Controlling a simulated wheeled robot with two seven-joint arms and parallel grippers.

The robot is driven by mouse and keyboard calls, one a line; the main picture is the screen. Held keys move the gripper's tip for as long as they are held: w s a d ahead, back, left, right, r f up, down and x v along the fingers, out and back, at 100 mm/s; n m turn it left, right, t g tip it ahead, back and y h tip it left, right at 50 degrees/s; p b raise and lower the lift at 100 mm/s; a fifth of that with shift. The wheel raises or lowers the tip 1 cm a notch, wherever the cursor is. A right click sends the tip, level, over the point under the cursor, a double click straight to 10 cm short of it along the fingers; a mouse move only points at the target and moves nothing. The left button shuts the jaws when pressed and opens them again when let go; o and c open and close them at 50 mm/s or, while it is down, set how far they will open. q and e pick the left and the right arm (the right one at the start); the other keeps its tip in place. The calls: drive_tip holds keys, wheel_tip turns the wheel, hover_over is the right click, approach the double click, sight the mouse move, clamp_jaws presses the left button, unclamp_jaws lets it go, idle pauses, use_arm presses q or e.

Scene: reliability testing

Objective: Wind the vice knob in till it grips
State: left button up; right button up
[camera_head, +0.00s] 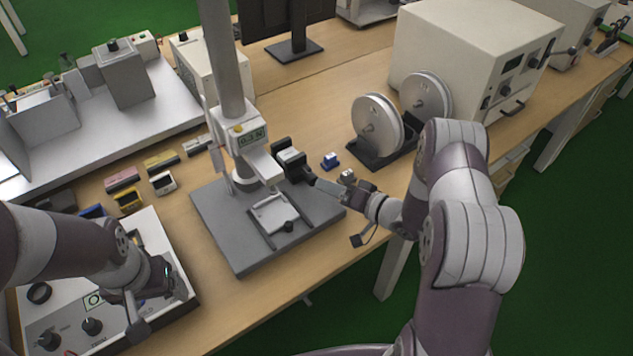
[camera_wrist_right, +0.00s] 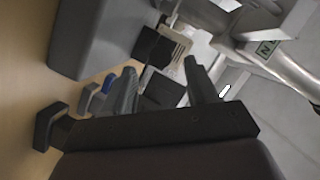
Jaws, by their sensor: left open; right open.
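The black vice (camera_head: 296,172) sits by the test stand's gauge, with a pale block (camera_head: 290,156) at its jaws. Its dark knob (camera_head: 310,179) is on the side facing my right gripper (camera_head: 317,183). In the right wrist view, my right gripper (camera_wrist_right: 161,68) has its two fingers apart, with a dark part, apparently the knob (camera_wrist_right: 162,90), between them. I cannot tell whether the fingers touch it. The pale block (camera_wrist_right: 174,46) shows beyond. My left gripper (camera_head: 155,296) is open over the control panel at lower left, far from the vice.
The test stand's grey base (camera_head: 235,245) is left of and below my right gripper. Two spools (camera_head: 377,125) stand behind at right.

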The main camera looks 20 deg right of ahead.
drive_tip(key=v, duration=0.6)
drive_tip(key=shift+s, duration=0.15)
